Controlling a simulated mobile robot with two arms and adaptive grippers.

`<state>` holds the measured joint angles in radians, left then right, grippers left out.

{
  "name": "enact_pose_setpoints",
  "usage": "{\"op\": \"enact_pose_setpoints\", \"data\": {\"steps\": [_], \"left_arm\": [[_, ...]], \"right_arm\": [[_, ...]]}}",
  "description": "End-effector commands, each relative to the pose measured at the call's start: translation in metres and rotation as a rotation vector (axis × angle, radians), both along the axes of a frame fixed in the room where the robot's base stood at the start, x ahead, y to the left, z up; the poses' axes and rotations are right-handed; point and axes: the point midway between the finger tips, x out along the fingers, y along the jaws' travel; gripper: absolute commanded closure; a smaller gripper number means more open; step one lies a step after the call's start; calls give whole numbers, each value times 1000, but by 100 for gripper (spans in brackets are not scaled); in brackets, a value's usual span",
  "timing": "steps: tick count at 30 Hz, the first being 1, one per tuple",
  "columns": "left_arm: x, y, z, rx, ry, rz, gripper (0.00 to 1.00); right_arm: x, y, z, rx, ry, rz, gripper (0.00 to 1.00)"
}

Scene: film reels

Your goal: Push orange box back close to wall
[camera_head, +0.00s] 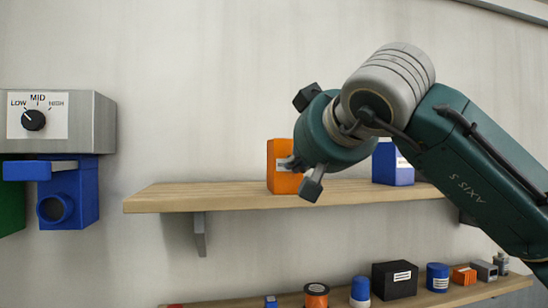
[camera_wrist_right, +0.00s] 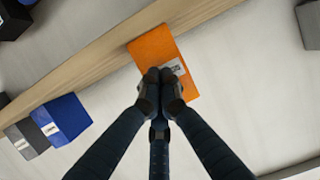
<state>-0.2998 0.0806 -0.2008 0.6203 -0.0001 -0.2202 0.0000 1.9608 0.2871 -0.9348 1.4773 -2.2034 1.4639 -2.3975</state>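The orange box (camera_head: 279,182) stands upright on the upper wooden shelf (camera_head: 220,197), its right part hidden behind my right arm in the head view. In the right wrist view, the orange box (camera_wrist_right: 152,47) bears a white label, partly covered by my fingertips. My right gripper (camera_wrist_right: 161,78) has its fingers drawn together, with nothing between them, at the box's labelled face. I cannot tell whether they touch it. In the head view, the right gripper (camera_head: 290,164) is largely hidden by my wrist. The pale wall (camera_head: 230,80) rises behind the shelf. My left gripper is not in view.
A blue box (camera_head: 392,166) stands on the same shelf, right of the orange box, partly behind my arm. The shelf's left part is bare. A lower shelf (camera_head: 340,299) holds several small boxes and cans. A grey unit with a dial (camera_head: 80,132) is at left.

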Motion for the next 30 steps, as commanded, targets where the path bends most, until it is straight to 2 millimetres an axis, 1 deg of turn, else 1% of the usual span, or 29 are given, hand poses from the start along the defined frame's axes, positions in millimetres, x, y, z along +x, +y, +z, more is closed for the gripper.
{"op": "enact_pose_setpoints", "data": {"steps": [1,18,30], "left_arm": [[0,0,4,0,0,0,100],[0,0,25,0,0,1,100],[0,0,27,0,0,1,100]], "right_arm": [[3,1,1,-1,2,0,100],[29,11,1,0,1,0,100],[48,18,0,1,1,0,100]]}}
